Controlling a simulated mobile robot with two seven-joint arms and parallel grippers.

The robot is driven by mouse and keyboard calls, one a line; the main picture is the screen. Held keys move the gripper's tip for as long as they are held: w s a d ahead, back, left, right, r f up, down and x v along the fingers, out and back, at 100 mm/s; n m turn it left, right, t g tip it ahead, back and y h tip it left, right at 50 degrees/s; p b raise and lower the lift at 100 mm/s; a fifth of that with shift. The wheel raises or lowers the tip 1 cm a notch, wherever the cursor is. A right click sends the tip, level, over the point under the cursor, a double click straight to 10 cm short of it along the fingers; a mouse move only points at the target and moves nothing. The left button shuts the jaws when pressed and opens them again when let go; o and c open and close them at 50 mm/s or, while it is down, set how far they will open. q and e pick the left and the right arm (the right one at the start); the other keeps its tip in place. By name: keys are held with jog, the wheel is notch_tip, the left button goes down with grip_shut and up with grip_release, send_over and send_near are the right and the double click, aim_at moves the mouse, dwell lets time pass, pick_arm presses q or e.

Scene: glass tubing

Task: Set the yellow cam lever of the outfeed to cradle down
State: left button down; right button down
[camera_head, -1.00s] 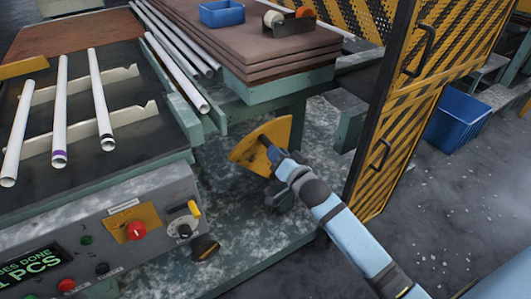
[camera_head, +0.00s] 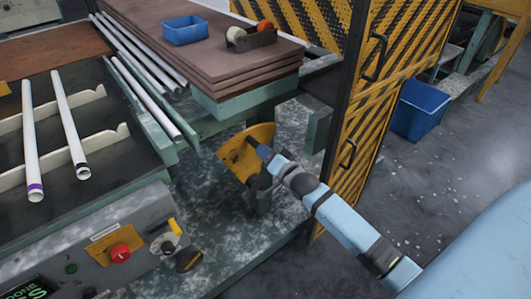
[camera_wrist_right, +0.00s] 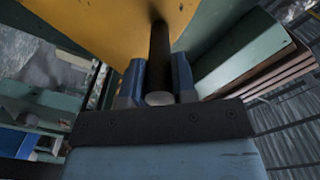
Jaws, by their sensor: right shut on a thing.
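The yellow cam lever is a broad yellow plate (camera_head: 238,158) on a dark mount, low beside the outfeed bed, with a dark rod handle. My right gripper (camera_head: 262,152) is at its upper right side. In the right wrist view the dark rod (camera_wrist_right: 160,60) runs between the two blue fingers (camera_wrist_right: 160,85), which are shut on it. The yellow plate (camera_wrist_right: 100,25) fills the top of that view. The outfeed bed has pale notched rails (camera_head: 105,138), with white tubes (camera_head: 70,125) lying across them. My left gripper is not in view.
A control panel (camera_head: 100,250) with a red button and a small yellow switch handle stands at lower left. Stacked brown boards (camera_head: 215,60) carry a blue bin (camera_head: 184,30). A yellow-black striped guard door (camera_head: 365,110) stands close to the right of the lever.

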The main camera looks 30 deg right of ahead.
jog(key=c, duration=0.9)
grip_release()
jog(key=shift+f, duration=0.1)
pick_arm(q)
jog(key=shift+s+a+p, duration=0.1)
jog(key=shift+p, duration=0.7)
pick_arm(e)
jog(key=s, duration=0.9)
jog(key=s+d, duration=0.1)
jog(key=s, duration=0.3)
jog(key=shift+s, duration=0.4)
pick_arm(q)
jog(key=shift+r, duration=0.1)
